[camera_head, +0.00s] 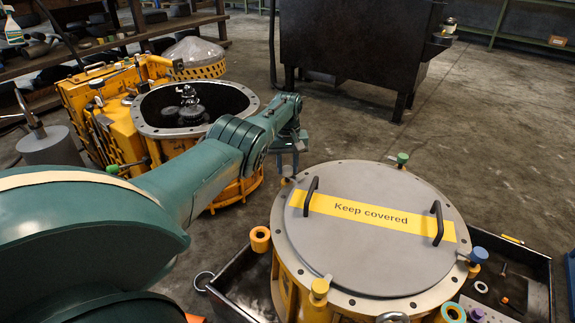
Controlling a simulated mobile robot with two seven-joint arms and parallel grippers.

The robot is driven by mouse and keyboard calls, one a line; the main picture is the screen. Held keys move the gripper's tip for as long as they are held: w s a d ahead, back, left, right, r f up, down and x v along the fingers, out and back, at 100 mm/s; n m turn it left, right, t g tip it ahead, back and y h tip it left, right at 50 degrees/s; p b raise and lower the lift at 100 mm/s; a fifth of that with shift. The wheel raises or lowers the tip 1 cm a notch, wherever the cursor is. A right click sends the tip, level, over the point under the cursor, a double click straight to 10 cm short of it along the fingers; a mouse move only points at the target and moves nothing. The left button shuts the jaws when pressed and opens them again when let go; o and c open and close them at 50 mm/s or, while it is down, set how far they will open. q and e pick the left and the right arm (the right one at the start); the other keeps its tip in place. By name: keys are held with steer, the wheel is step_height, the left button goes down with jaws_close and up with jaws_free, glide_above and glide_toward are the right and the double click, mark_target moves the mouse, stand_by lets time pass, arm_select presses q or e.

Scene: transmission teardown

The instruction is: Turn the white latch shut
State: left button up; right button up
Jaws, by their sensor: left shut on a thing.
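A round grey cover (375,235) labelled "Keep covered" lies on the yellow housing (287,285) at right. Coloured latches stand around its rim: green (402,159) at the back, blue (478,256) at right, yellow (319,291) in front. No latch shows clearly as white. A small latch (287,172) stands at the rim's back left, its colour hard to make out. My left gripper (289,150) is over that spot, its fingers small and dark. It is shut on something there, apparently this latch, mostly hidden. My right gripper is out of view.
An open yellow housing (143,128) with a gear inside stands at back left. A black tray (537,293) with small parts lies under the covered housing. A dark cabinet (350,45) stands behind. Bare floor (480,130) lies at right.

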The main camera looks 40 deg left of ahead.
mark_target(287, 169)
arm_select(q)
steer(key=shift+n, duration=0.4)
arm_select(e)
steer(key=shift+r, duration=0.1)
arm_select(q)
steer(key=o, duration=1)
steer(key=shift+c, duration=0.2)
steer(key=shift+r+p, duration=0.45)
step_height(287, 169, up, 12)
steer(key=p, duration=0.9)
steer(key=shift+p, duration=0.4)
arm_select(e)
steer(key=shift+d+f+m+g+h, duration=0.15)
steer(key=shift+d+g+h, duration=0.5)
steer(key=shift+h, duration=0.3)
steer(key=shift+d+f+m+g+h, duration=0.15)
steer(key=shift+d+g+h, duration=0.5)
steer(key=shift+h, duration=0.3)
arm_select(q)
steer(key=shift+r, duration=0.1)
